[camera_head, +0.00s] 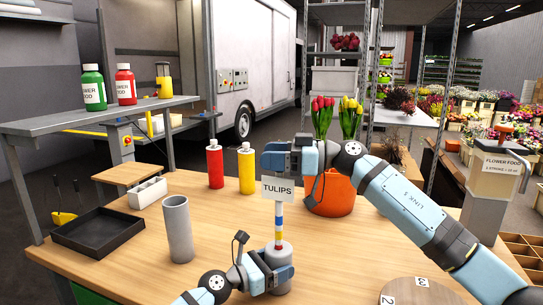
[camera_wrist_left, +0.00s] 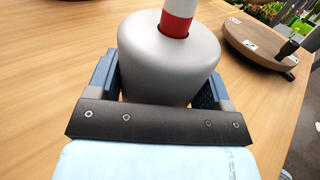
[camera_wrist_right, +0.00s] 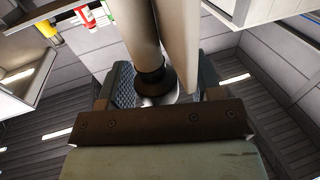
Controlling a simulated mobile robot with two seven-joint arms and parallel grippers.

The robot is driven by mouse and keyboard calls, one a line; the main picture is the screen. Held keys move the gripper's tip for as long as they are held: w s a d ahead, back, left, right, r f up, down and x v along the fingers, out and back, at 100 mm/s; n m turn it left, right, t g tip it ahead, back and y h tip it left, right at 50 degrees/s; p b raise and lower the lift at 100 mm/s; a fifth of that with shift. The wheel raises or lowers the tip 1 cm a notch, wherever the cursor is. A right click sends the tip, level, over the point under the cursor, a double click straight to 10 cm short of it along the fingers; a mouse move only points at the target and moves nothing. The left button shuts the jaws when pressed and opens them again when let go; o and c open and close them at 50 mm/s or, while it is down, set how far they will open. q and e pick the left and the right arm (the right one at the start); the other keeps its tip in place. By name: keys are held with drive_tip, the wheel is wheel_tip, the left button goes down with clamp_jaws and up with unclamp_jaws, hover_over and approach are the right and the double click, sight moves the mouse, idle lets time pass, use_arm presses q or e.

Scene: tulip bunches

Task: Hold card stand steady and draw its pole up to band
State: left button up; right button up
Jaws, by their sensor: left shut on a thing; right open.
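The card stand has a grey weighted base (camera_head: 280,258), an upright pole (camera_head: 279,222) with white, blue, yellow and red bands, and a white "TULIPS" card (camera_head: 277,190) on top. In the left wrist view the base (camera_wrist_left: 168,62) stands between my left fingers, with a red and white band (camera_wrist_left: 176,22) just above it. My left gripper (camera_head: 275,276) is shut on the base. My right gripper (camera_head: 277,161) is open at the card's top edge. In the right wrist view a pale pole (camera_wrist_right: 141,38) with a dark collar and the card lie between its fingers; contact is unclear.
A grey cylinder (camera_head: 178,228) and black tray (camera_head: 98,231) stand to the left on the table. Red (camera_head: 215,164) and yellow (camera_head: 246,168) bottles stand behind. An orange pot (camera_head: 331,196) is close behind my right arm. A round wooden board (camera_head: 418,291) lies front right.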

drive_tip(key=d, duration=1.1)
drive_tip(key=shift+s+d, duration=0.35)
drive_tip(key=shift+s, duration=0.1)
use_arm(q)
drive_tip(key=o, duration=1.2)
drive_tip(key=shift+c, duration=0.2)
drive_tip(key=shift+a, duration=0.1)
